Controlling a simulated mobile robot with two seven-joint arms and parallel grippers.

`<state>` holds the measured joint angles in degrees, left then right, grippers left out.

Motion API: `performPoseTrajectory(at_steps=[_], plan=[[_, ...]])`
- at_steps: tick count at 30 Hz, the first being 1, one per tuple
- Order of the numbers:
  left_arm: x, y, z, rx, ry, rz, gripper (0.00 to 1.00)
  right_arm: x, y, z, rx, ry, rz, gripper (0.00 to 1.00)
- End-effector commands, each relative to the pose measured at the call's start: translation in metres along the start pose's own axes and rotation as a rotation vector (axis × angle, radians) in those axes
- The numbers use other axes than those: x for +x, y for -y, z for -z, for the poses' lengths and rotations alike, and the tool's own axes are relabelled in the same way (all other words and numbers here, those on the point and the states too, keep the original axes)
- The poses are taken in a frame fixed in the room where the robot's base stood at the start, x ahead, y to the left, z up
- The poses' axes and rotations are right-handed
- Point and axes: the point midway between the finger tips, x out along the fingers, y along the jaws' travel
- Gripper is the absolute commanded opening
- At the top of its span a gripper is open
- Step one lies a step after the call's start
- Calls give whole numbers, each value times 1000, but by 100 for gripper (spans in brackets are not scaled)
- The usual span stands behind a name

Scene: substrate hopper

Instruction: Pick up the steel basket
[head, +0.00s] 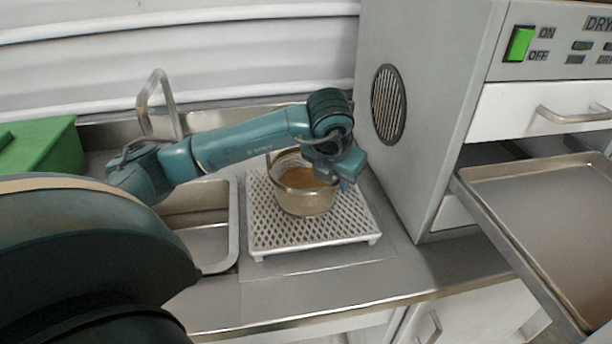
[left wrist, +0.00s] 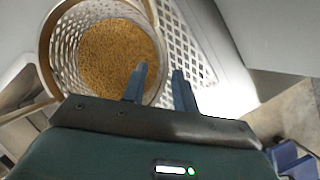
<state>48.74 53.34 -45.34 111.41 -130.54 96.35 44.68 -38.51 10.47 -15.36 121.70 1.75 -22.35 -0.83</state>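The steel basket (head: 305,200) is a round mesh basket with a bright rim, standing upright on a white perforated stand (head: 265,235). Yellowish-brown grains fill its lower part. In the left wrist view the basket (left wrist: 60,50) is at the upper left, seen from above. My left gripper (head: 347,184) is at the basket's right side in the head view. In the left wrist view its two blue fingers (left wrist: 160,70) are apart, one over the basket's inside and one over the outside, with the rim line between them. Whether they touch the rim I cannot tell.
A sink (head: 212,240) with a tap (head: 158,100) lies left of the stand, with a green box (head: 45,147) beyond. At right stands a grey dryer (head: 425,120) with a metal tray (head: 545,205) pulled out. The counter in front of the stand is clear.

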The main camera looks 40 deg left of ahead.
Motion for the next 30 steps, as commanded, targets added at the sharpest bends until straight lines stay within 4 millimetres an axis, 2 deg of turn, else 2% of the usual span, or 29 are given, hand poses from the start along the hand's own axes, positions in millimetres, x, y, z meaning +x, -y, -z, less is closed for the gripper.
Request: performPoseTrajectory(at_steps=[3, 6, 13, 24, 30], plan=[[16, 0, 1, -1, -3, 0, 29, -1, 0, 1, -2, 5, -2, 36], [24, 0, 1, -1, -1, -1, 29, -1, -1, -2, -2, 12, -3, 36], [25, 0, 1, 0, 1, 0, 29, 0, -3, -5, -1, 17, -7, 36], [25, 0, 1, 1, 1, 0, 0, -1, -3, -1, -1, 9, -7, 36], [25, 0, 1, 0, 1, 0, 0, 0, -3, 1, -1, 5, -6, 36]])
